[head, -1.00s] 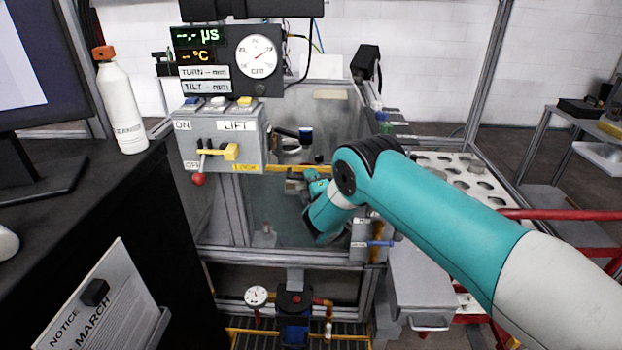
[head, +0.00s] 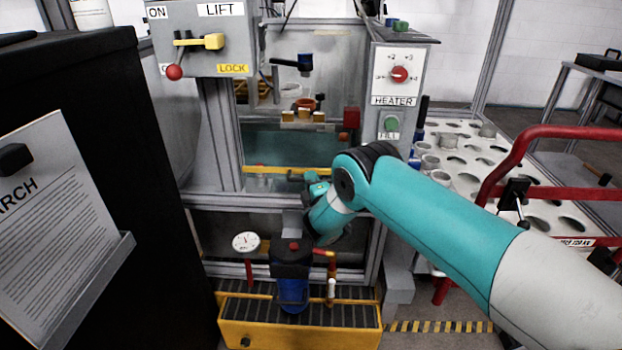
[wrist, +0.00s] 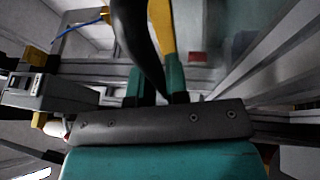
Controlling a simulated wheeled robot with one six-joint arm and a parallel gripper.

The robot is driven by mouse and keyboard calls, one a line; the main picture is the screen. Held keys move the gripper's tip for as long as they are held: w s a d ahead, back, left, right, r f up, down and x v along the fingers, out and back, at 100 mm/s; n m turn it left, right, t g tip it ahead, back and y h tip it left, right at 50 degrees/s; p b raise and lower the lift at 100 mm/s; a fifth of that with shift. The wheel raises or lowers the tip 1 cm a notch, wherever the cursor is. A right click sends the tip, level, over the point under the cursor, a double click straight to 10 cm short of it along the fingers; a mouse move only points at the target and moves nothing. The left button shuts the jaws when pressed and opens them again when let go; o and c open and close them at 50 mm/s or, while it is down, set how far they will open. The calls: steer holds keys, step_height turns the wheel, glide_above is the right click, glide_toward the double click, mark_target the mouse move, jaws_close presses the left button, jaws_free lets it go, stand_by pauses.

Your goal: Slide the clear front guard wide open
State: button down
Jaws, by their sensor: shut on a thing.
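The clear front guard (head: 262,181) has a yellow top edge (head: 270,169) that runs level across the machine front, low in the frame opening. Only a narrow strip of clear panel shows between this edge and the grey crossbar. My gripper (head: 316,182) is at the right part of the yellow edge. In the wrist view my gripper (wrist: 156,84) has its teal fingers close on either side of a dark curved piece, which looks like the guard's handle. The yellow edge (wrist: 166,30) lies just beyond the fingers. The exact grip is partly hidden.
Above the yellow edge, the opening shows an orange cup (head: 305,104) and a tap. The lift control box (head: 205,40) is at the upper left, the heater box (head: 396,80) at the right. A blue filter (head: 292,292) stands below. A red rail (head: 540,140) is at the right.

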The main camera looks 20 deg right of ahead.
step_height(320, 180, down, 5)
steer(key=shift+r+b, duration=0.15)
steer(key=shift+b, duration=1.05)
steer(key=shift+r, duration=0.1)
steer(key=c, duration=1.1)
jaws_free()
steer(key=shift+c, duration=0.2)
